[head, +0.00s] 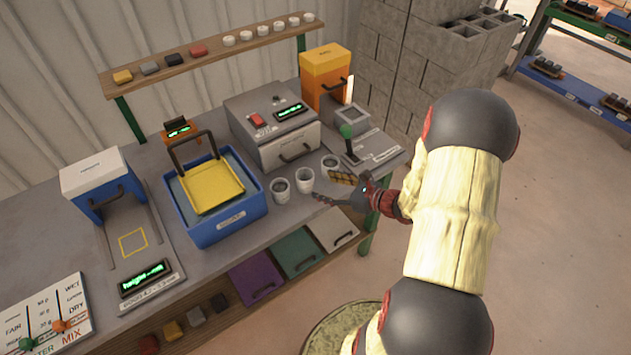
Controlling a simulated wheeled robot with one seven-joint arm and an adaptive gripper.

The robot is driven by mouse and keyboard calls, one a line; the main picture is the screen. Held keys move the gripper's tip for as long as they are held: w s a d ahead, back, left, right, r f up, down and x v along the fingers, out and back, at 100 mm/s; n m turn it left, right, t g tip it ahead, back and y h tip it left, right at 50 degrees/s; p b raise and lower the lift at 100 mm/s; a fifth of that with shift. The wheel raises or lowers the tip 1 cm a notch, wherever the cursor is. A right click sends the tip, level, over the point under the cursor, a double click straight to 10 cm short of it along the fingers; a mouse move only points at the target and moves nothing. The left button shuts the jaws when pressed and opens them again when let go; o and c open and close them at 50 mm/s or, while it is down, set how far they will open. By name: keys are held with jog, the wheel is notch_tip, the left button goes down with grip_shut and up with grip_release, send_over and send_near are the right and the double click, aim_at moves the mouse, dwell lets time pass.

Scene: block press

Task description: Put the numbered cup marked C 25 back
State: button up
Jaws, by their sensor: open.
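Three pale grey cups stand upright on the bench right of the blue tub: a left cup (280,190), a middle cup (304,180) and a right cup (330,163). Their markings are too small to read, so I cannot tell which is C 25. Several white cups or lids (261,35) sit in a row on the high wooden shelf, also unreadable. My gripper (329,189) is open, just right of the middle cup and in front of the right cup, with its fingers pointing left. I see no cup held between the fingers.
The blue tub (228,228) holds a yellow tray (211,187) under a raised dark handle. A grey machine (272,135) stands behind the cups. A green-knobbed lever (347,132) is close to my arm. Purple, green and grey drawers (297,252) lie along the front edge.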

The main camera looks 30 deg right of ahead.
jog(key=shift+v, duration=0.85)
jog(key=a+r+n+g+y, duration=0.4)
jog(key=a+r+n, duration=0.5)
jog(key=a, duration=0.3)
jog(key=s+a+r+n+g+h, duration=0.2)
jog(key=s+a+r+n+g, duration=0.4)
jog(key=s+a+n, duration=0.4)
jog(key=s+d+r+n+t+h, duration=0.2)
jog(key=s+r+n+h, duration=0.4)
jog(key=r+n, duration=0.4)
jog(key=s+n, duration=0.1)
jog(key=n, duration=0.1)
jog(key=shift+s+r+n+t+h, duration=0.25)
jog(key=shift+s+n+t+h, duration=0.05)
jog(key=shift+n+t, duration=0.1)
